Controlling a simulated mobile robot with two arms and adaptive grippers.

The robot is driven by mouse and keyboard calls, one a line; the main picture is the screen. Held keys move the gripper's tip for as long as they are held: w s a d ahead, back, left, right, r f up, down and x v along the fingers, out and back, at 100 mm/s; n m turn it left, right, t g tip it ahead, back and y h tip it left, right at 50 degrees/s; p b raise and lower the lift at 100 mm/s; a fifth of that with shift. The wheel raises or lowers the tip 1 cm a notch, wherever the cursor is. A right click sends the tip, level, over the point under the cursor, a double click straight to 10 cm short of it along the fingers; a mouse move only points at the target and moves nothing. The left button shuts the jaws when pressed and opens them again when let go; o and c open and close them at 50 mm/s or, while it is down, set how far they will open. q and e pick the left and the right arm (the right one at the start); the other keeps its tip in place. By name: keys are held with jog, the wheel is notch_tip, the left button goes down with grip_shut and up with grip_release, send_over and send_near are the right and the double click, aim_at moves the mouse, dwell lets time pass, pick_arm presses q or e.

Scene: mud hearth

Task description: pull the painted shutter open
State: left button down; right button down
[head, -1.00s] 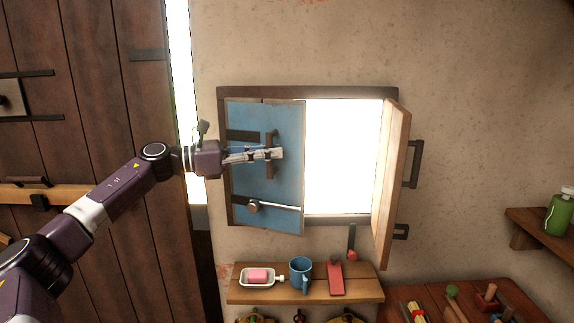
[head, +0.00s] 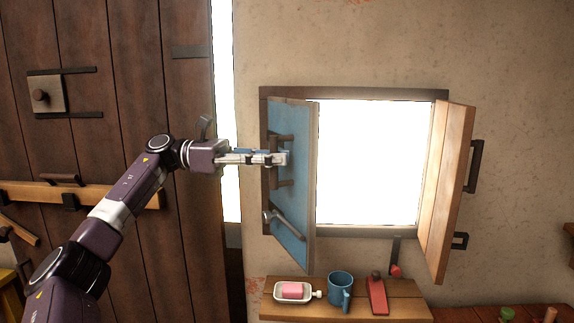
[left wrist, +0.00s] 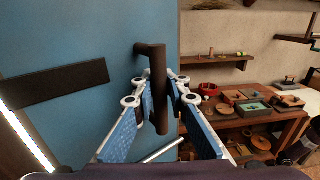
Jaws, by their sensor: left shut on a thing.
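The blue painted shutter (head: 302,210) hangs on the left side of the bright window opening. It stands swung out into the room at a steep angle, and its inner edge is away from the frame. My left gripper (head: 281,159) is at the shutter's dark handle. In the left wrist view the dark upright handle (left wrist: 157,62) stands off the blue face (left wrist: 100,35), and the fingers of my left gripper (left wrist: 158,97) are closed around it from both sides. My right gripper is in neither view.
A plain wooden shutter (head: 449,185) stands open on the right. Below the window, a shelf (head: 350,309) holds a dish (head: 293,292) with a pink block, a blue mug (head: 340,290) and a red object (head: 377,295). A plank door (head: 125,100) is at left.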

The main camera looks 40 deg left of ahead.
pick_arm(q)
jog(key=shift+s+b+v, duration=0.15)
jog(key=shift+b+v, duration=0.15)
jog(key=shift+v, duration=0.8)
jog(key=shift+s+b+v, duration=0.15)
jog(key=shift+b+v, duration=0.1)
jog(key=shift+v, duration=0.85)
jog(key=shift+d+r, duration=0.15)
jog(key=c, duration=1.9)
grip_release()
jog(key=shift+c, duration=0.2)
jog(key=v, duration=0.7)
jog(key=shift+a, duration=0.2)
jog(key=shift+s, duration=0.15)
